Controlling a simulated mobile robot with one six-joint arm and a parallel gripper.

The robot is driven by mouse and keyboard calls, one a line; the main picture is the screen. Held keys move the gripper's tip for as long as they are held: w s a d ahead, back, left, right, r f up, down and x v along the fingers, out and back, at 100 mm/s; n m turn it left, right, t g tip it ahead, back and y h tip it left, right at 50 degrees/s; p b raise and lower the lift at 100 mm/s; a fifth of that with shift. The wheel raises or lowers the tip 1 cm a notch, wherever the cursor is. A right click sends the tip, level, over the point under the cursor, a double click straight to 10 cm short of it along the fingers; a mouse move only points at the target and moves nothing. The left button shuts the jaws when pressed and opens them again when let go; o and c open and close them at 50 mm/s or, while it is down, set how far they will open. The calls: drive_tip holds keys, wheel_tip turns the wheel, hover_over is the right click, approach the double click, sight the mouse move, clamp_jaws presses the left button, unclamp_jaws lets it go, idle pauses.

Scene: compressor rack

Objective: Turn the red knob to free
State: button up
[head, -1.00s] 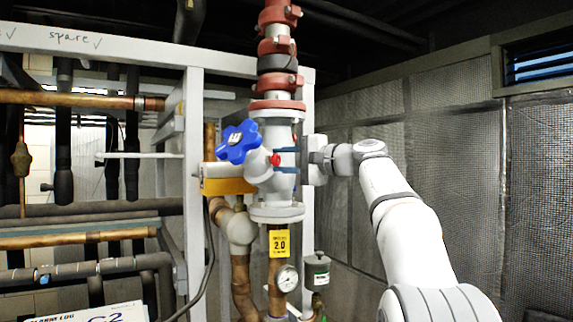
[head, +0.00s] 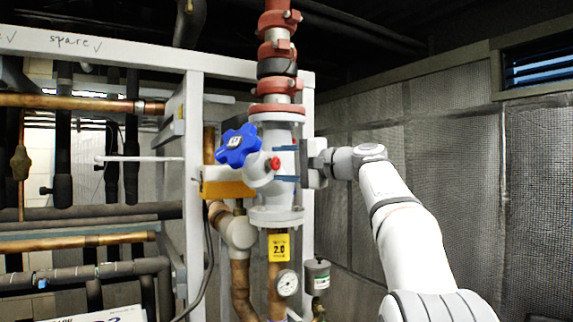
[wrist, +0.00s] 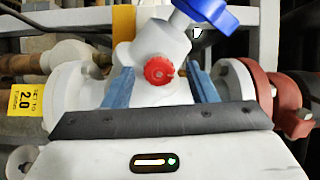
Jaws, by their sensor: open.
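The small red knob (head: 275,163) sits on the side of the white valve body (head: 276,190), below and right of a larger blue handwheel (head: 238,146). In the wrist view the red knob (wrist: 159,71) is round with a ridged rim, in the middle of the picture. My gripper (head: 287,163) is at the right side of the valve. Its two blue fingers (wrist: 160,86) are open, one on each side of the red knob, with a clear gap to it on both sides. The blue handwheel (wrist: 208,14) shows above and right of the knob. I cannot tell the exact depth between fingertips and knob.
Red flanged couplings (head: 277,68) rise above the valve. A yellow tag (head: 279,247), a pressure gauge (head: 287,283) and copper pipes are below. A white frame post (head: 194,190) stands left. The space right of my arm, before the padded wall (head: 460,180), is free.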

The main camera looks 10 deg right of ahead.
drive_tip(key=shift+d+f, duration=0.1)
drive_tip(key=shift+d, duration=0.05)
drive_tip(key=b+v, duration=0.2)
drive_tip(key=v, duration=0.5)
drive_tip(key=shift+s+d, duration=0.2)
drive_tip(key=shift+s, duration=0.05)
